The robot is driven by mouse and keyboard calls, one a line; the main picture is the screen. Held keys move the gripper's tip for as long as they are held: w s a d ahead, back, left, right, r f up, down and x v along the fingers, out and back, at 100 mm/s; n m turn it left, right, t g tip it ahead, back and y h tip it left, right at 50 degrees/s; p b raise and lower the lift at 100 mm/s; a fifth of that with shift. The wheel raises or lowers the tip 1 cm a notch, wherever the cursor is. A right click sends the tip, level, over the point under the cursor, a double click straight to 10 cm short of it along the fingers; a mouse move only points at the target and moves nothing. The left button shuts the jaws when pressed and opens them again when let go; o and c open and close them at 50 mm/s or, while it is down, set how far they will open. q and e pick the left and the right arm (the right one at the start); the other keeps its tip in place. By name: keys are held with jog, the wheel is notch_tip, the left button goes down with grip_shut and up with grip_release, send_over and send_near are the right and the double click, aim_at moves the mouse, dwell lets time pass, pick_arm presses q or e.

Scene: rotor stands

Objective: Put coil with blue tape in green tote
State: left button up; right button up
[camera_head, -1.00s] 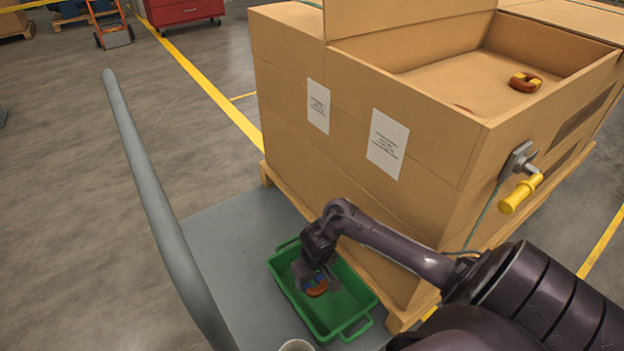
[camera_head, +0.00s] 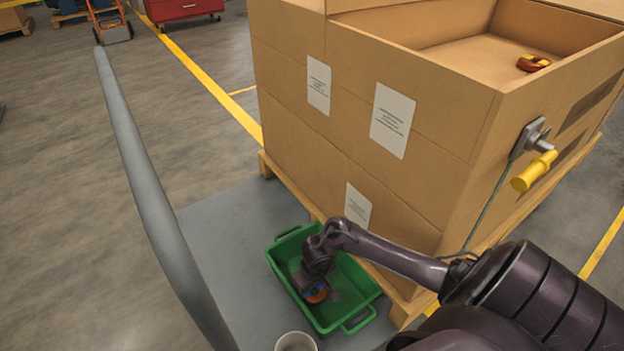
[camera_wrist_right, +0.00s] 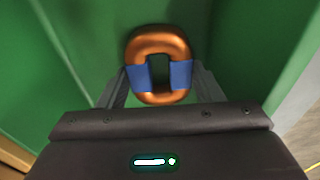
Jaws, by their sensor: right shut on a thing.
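The coil with blue tape (camera_wrist_right: 160,48) is a copper ring with a blue band on each side, held between the fingers of my right gripper (camera_wrist_right: 160,80). In the head view the coil (camera_head: 316,293) shows as a small orange and blue patch at the right gripper (camera_head: 318,286), inside the outline of the green tote (camera_head: 284,246). The green tote stands on a grey surface, and its green also fills the back of the wrist view (camera_wrist_right: 235,60). I cannot tell whether the coil touches the tote floor. My left gripper is not in view.
A large cardboard box (camera_head: 290,125) on a wooden pallet stands right behind the tote, with another coil (camera_head: 533,62) with yellow tape inside. A yellow-handled crank (camera_head: 534,170) sticks out at its side. A grey rail (camera_head: 150,190) runs along the left. A pale cup-like rim (camera_head: 296,342) is at the front.

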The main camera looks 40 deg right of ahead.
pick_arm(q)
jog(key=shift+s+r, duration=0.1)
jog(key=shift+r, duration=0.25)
pick_arm(e)
jog(key=shift+f, duration=0.1)
jog(key=shift+f, duration=0.15)
jog(key=o, duration=0.9)
jog(key=shift+o, duration=0.2)
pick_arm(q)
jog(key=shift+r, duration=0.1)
